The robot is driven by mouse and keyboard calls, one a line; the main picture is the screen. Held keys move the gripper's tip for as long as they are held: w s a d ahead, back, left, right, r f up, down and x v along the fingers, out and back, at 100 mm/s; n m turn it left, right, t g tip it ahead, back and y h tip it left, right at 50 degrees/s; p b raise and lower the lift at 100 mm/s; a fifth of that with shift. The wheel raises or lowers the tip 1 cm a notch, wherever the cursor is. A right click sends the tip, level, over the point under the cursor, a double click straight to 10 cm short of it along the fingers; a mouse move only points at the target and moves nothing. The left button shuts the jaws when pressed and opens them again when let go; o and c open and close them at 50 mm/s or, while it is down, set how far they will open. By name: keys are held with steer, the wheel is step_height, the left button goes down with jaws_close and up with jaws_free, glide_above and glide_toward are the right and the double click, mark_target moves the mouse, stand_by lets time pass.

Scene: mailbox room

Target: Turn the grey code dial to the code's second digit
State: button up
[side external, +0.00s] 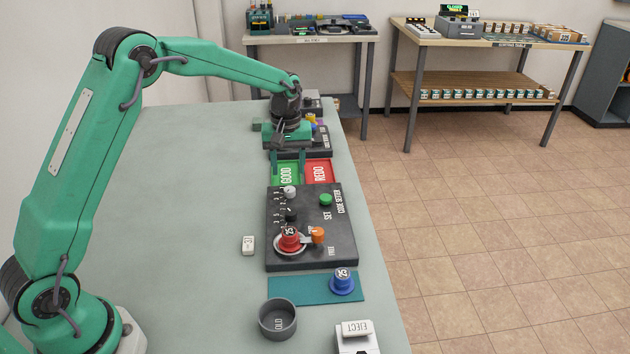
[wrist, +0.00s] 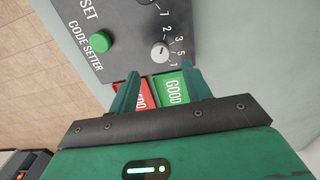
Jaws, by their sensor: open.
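The grey code dial (side external: 290,191) is a small light-grey knob on the dark code setter box (side external: 262,238), nearest the GOOD and REDO trays. In the wrist view the grey dial (wrist: 160,52) has a dark pointer line and digits 1, 3, 5, 7 and 2 around or near it. A black dial (side external: 291,214) sits beside it on the same panel. My gripper (side external: 287,160) is open and empty, above the GOOD and REDO trays. In the wrist view my gripper's (wrist: 157,84) fingers stand apart, just short of the grey dial and not touching it.
The GOOD tray (side external: 285,174) and REDO tray (side external: 319,172) adjoin the box. The table's left side is clear.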

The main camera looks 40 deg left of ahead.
mark_target(289, 189)
steer(key=shift+f, duration=3.25)
steer(key=c, duration=1)
